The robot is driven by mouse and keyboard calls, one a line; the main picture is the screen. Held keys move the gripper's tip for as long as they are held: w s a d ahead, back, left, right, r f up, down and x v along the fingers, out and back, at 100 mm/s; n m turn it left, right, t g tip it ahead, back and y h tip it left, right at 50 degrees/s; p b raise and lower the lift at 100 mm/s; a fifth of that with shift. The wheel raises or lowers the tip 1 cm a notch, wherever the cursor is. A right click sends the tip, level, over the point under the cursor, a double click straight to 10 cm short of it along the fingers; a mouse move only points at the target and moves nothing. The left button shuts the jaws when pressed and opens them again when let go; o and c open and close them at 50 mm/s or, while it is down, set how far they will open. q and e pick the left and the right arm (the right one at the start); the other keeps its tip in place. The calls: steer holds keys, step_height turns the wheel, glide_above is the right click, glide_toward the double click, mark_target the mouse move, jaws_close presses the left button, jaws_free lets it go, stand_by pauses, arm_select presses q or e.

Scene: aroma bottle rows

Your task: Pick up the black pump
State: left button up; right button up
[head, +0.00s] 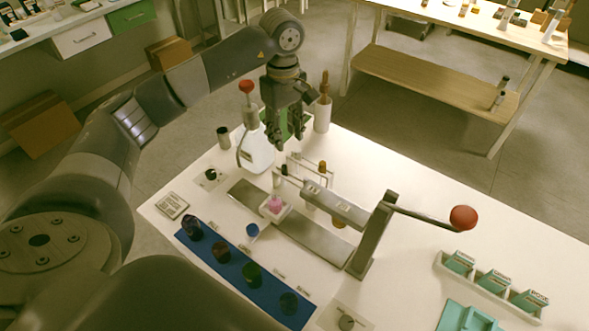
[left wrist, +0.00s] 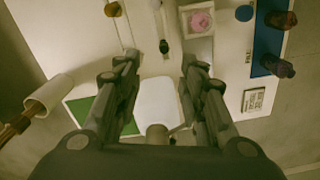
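The black pump (head: 284,170) stands upright at a thin wire rack near the middle of the white table. In the left wrist view the black pump (left wrist: 163,46) shows as a dark cap on a pale stem, ahead of the fingers and roughly between them. A brown pump (head: 323,167) stands at the same rack, to the right; it also shows in the left wrist view (left wrist: 113,9). My left gripper (head: 287,143) points down above the table, behind the black pump and apart from it. Its fingers are spread with nothing between them. My right gripper is out of view.
A lever press (head: 370,235) with a red knob stands right of the rack. A pink item (head: 274,204) sits in a small white tray. Dark bottles line a blue mat (head: 225,262).

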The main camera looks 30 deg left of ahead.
mark_target(284, 166)
arm_select(q)
steer(key=f, duration=0.3)
steer(key=f+p, duration=0.1)
steer(key=shift+s+a+f, duration=0.1)
steer(key=shift+s+f, duration=0.3)
steer(key=shift+f, duration=0.3)
steer(key=shift+w+f+p, duration=0.1)
steer(key=shift+f+p, duration=0.2)
step_height(284, 166, down, 4)
steer(key=shift+r+p, duration=0.2)
steer(key=shift+p, duration=0.45)
steer(key=shift+a+f, duration=0.1)
steer(key=shift+f, duration=0.4)
steer(key=c, duration=0.9)
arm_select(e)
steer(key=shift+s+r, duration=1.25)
